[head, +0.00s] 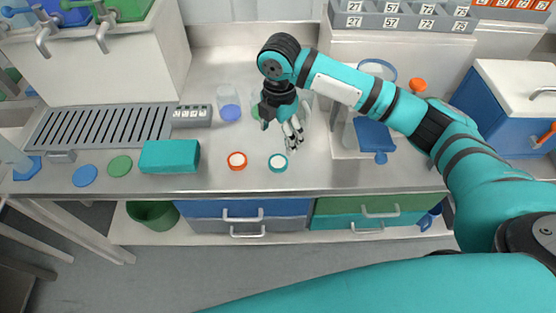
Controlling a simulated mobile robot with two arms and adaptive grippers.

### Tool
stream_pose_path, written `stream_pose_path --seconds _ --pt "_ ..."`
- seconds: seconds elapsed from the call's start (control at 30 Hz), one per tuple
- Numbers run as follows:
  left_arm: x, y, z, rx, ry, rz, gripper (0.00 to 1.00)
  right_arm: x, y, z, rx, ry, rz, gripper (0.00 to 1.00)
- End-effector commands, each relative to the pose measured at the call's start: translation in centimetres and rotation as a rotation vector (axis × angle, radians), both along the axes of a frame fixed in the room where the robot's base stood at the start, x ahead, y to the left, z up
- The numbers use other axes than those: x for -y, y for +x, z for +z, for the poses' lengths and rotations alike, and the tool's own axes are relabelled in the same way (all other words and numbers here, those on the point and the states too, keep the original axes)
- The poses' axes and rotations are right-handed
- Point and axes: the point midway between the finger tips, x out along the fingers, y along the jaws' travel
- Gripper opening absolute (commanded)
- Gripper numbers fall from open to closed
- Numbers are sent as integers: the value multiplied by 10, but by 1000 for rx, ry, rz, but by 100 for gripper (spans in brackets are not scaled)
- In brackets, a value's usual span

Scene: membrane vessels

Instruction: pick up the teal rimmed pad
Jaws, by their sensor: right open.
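The teal rimmed pad (278,162) is a small white disc with a teal ring. It lies flat on the grey counter near the front edge. My right gripper (293,140) is open and empty, fingers pointing down, just above and slightly behind the teal rimmed pad. A gap to the pad seems to show. An orange rimmed pad (237,161) lies to the left of it. My left gripper is not in the view.
A teal box (169,157), a green disc (120,166) and a blue disc (85,176) lie farther left on the counter. Clear vessels, one with a blue base (230,112), stand behind. A blue scoop-like thing (374,137) is to the right. The counter's front edge is close.

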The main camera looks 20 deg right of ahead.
Motion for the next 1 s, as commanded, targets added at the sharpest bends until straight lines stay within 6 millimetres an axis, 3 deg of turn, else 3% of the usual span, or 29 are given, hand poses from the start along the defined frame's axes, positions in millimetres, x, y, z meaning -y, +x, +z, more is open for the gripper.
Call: stream_pose_path --seconds 0.23,0.53,0.8,1.0 --pt "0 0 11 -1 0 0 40 0 -1 -46 -2 0 -1 79" --pt "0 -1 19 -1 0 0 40 -1 0 -69 -1 0 -2 79" --pt "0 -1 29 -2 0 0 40 -2 2 -107 0 0 -1 79" --pt "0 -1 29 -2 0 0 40 -2 3 -112 2 0 0 79"
